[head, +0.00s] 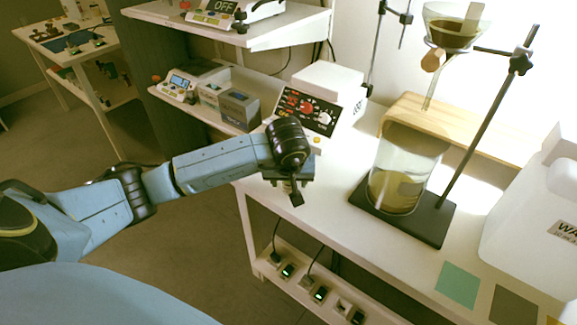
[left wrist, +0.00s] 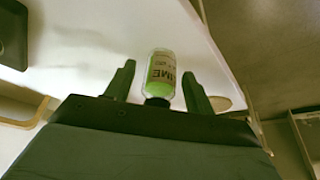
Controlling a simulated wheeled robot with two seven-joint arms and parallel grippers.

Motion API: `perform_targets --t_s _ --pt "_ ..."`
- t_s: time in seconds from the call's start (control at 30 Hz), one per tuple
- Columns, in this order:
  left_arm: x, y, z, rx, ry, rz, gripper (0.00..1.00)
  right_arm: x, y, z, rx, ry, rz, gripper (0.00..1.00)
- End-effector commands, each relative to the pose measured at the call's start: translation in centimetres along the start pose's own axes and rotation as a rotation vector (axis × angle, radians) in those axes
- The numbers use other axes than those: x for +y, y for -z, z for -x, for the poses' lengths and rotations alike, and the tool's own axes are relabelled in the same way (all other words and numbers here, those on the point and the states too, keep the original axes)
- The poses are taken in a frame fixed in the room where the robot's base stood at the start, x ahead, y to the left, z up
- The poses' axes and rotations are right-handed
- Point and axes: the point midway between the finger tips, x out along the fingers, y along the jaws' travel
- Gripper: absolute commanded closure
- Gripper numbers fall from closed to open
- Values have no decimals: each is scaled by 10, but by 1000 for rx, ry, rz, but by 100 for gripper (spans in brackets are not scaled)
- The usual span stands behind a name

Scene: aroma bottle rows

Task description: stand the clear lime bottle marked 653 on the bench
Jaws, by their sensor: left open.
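A clear bottle with green contents and a dark cap, the lime bottle (left wrist: 160,74), shows in the left wrist view. Part of its label reads "ME"; I cannot read a number. It is between the two fingers of my left gripper (head: 291,192), with visible gaps on both sides. The gripper is open at the left front corner of the white bench (head: 333,168). Behind the bottle in the wrist view is the white bench top (left wrist: 100,45). In the head view the gripper mostly hides the bottle. My right gripper is not in view.
A glass cylinder (head: 398,185) stands on a dark stand base (head: 428,222), right of my gripper. A red-and-black panel device (head: 306,110) is close behind it. A white jug (head: 535,225) stands far right. Shelves with scales (head: 180,85) are at the left back.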

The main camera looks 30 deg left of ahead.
Motion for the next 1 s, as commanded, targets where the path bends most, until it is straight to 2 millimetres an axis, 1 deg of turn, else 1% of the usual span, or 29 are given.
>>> perform_targets --t_s 0.03,0.3,0.5,0.6,0.7,1.0 --pt "0 2 12 4 -2 -1 46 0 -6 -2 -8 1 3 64" --pt "0 3 69 6 -2 -2 46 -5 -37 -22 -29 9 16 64" --pt "0 2 101 4 -1 0 46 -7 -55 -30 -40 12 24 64" --pt "0 1 110 3 0 0 46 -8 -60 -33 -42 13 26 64" --pt "0 1 113 2 1 0 46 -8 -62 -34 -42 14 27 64" --pt "0 0 113 2 1 0 46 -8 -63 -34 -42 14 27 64"
